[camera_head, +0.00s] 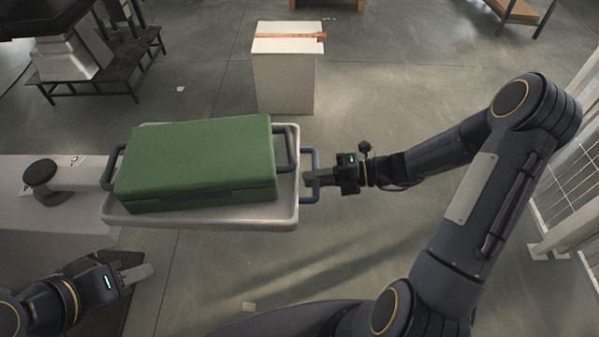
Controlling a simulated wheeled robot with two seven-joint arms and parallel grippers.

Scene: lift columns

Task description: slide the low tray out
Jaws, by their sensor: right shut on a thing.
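A light grey tray (240,219) with a raised rim bears a large green case (200,160). What lies under the tray is hidden.
A pale counter (60,215) with a dark round knob (40,173) stands left of the tray. A white box (285,80) with an orange strip stands behind it. A dark bench (95,75) is at the upper left, and a wire fence (575,160) at the right.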

